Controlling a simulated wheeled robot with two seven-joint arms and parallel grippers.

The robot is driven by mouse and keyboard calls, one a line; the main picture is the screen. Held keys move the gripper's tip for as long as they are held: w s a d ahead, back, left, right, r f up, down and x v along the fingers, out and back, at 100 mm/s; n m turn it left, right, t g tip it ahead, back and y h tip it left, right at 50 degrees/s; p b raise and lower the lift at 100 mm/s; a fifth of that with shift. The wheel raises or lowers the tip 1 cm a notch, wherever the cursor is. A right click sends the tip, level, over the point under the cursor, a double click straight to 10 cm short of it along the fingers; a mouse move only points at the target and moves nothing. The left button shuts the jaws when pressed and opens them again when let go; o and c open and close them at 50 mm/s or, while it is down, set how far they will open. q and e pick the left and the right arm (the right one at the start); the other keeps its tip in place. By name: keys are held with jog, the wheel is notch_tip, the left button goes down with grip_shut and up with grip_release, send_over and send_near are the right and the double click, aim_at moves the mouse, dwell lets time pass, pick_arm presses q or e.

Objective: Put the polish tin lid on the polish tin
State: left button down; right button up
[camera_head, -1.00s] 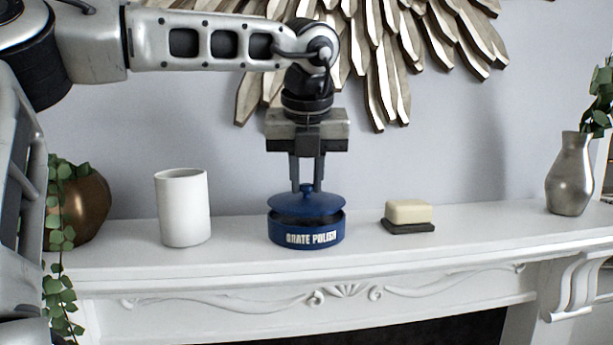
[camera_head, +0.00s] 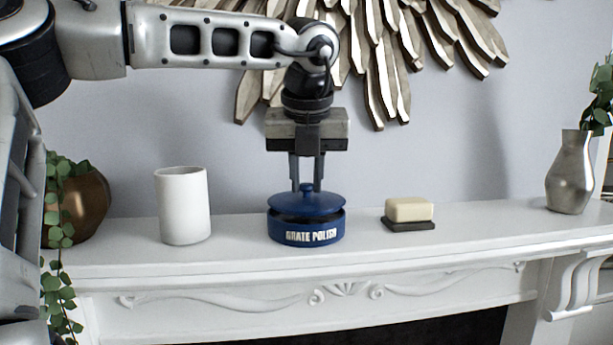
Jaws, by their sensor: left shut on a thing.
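The blue polish tin (camera_head: 306,231), lettered "GRATE POLISH", stands upright on the white mantelpiece. The blue polish tin lid (camera_head: 306,205) is right above it, roughly level and centred over its mouth. A dark gap shows between the lid and the tin's rim at the front; whether they touch at the back is hidden. My left gripper (camera_head: 306,186) points straight down and is shut on the lid's knob. My right gripper is not in view.
On the mantelpiece (camera_head: 450,243), a white cup (camera_head: 183,207) stands left of the tin and a soap bar on a dark dish (camera_head: 409,213) right of it. A bronze pot with ivy (camera_head: 85,205) and a silver vase (camera_head: 570,180) stand farther out. A wooden wall ornament (camera_head: 375,60) hangs behind.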

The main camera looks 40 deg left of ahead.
pick_arm(q)
jog(key=shift+f+b, duration=0.8)
jog(key=shift+f, duration=0.05)
dwell(0.4)
jog(key=c, duration=1.2)
grip_release()
jog(key=shift+r+p, duration=1)
jog(key=shift+r, duration=0.25)
notch_tip(320, 180, up, 3)
jog(key=shift+f+p, duration=0.2)
jog(key=shift+p, duration=0.85)
jog(key=shift+r, duration=1)
